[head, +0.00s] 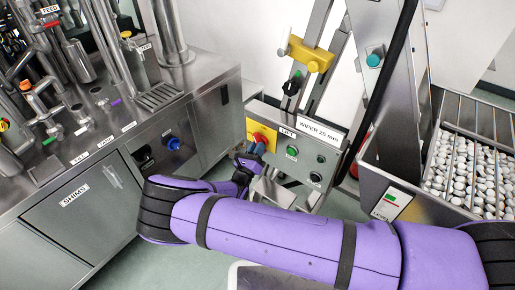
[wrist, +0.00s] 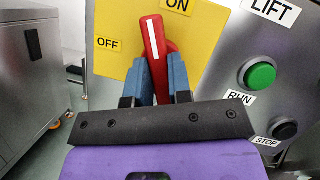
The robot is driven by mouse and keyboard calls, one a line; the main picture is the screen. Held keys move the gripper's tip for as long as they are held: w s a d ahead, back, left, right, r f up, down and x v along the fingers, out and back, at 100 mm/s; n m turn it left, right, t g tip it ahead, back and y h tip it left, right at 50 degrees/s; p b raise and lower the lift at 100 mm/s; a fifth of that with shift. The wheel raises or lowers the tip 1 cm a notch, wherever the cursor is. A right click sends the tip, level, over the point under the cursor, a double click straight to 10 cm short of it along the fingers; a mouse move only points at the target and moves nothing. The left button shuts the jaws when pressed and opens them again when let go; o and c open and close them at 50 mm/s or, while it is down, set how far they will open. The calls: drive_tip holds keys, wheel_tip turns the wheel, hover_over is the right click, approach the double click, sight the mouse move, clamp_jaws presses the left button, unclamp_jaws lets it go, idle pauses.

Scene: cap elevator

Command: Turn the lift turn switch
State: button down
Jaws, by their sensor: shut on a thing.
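The lift turn switch is a red handle (wrist: 154,42) with a white line on a yellow plate (wrist: 110,30) marked OFF at left and ON at top. The handle is nearly upright, leaning a little left, its line pointing close to ON. My gripper (wrist: 160,72) is shut on the handle, with blue fingers on its left and right sides. In the head view the yellow plate (head: 262,134) is on the grey control box (head: 300,150), and my gripper (head: 257,150) is in front of it. The fingers hide part of the handle's lower end.
A green RUN button (wrist: 258,75) and a black STOP button (wrist: 285,130) are right of the switch. A steel bench with taps (head: 100,130) stands at left. A bin of white caps (head: 470,160) is at right.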

drive_tip(key=m+g+h, duration=0.1)
drive_tip(key=m, duration=0.2)
drive_tip(key=m+h, duration=0.2)
drive_tip(key=m, duration=0.2)
drive_tip(key=shift+a+f+g, duration=0.1)
drive_tip(key=shift+g, duration=0.3)
drive_tip(key=c, duration=1)
unclamp_jaws()
drive_tip(key=shift+w, duration=0.1)
drive_tip(key=shift+c, duration=0.2)
drive_tip(key=v, duration=1)
drive_tip(key=shift+s+a+f, duration=0.25)
drive_tip(key=shift+f, duration=0.05)
